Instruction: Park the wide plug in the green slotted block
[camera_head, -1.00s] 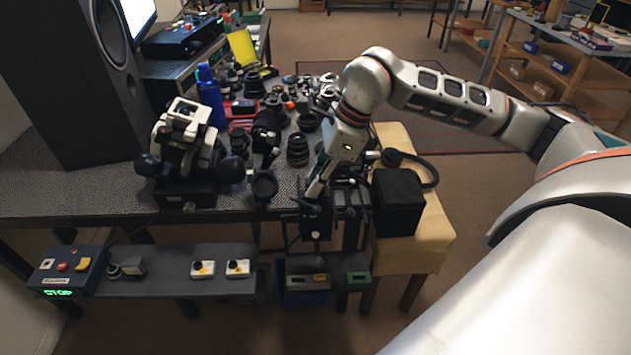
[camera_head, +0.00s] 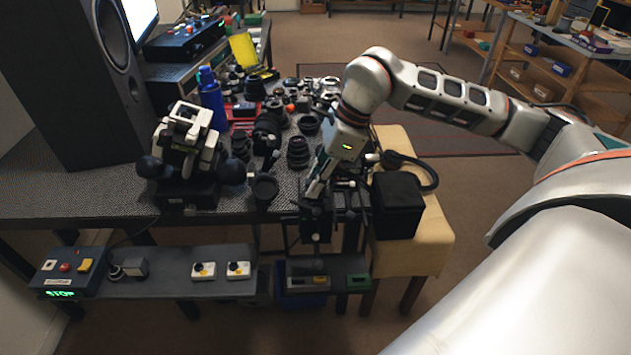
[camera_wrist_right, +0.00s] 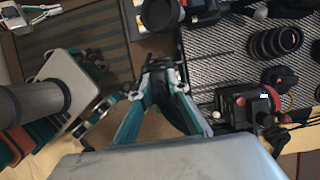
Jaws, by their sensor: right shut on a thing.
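My right gripper (camera_head: 315,222) points down in front of the table's near edge, above the shelf and up and left of the green block. In the right wrist view its teal fingers (camera_wrist_right: 166,78) close on a small dark thing (camera_wrist_right: 166,97). I cannot make out whether this is the wide plug. I see no other clear sign of the plug. My left gripper is not in view.
A grey block (camera_head: 305,283) stands left of the green block on the dark shelf (camera_head: 165,287). A black box (camera_head: 397,203) stands on the tan stool (camera_head: 430,240) to the right. Lenses crowd the table above. The shelf also carries button boxes (camera_head: 238,270).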

